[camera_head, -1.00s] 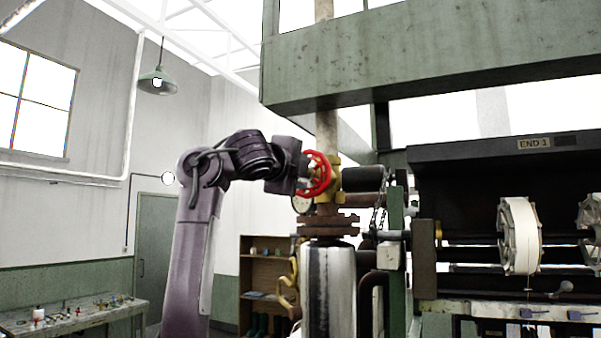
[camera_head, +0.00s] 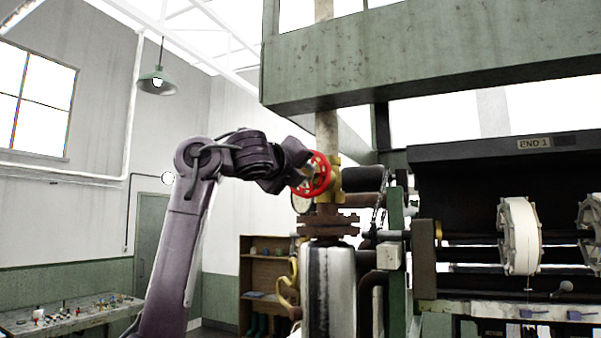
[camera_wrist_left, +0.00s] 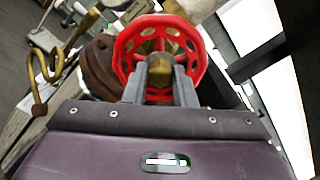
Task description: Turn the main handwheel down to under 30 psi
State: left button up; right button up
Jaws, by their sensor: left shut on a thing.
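The red main handwheel (camera_head: 319,174) sits on a brass valve body (camera_head: 334,178) on the vertical pipe, left of the machine frame. My left gripper (camera_head: 304,180) is at the wheel's near face and is shut on it. In the left wrist view the handwheel (camera_wrist_left: 160,42) fills the upper middle, and the fingers of my left gripper (camera_wrist_left: 160,82) reach its hub and lower part. A round pale gauge (camera_head: 302,203) is just below the wheel, partly hidden; its reading is too small to make out. My right gripper does not show.
Below the valve are a rusty flange (camera_head: 328,226) and a metal cylinder (camera_head: 330,285). A green beam (camera_head: 430,70) runs overhead. The reeling machine with white reels (camera_head: 520,236) stands to the right. A bench (camera_head: 70,318) and a shelf (camera_head: 262,270) are farther back.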

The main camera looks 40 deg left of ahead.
pick_arm(q)
jog(key=o, duration=0.9)
jog(key=shift+c, duration=0.2)
jog(key=b+v, duration=0.4)
jog(key=v, duration=0.3)
jog(key=shift+a, duration=0.1)
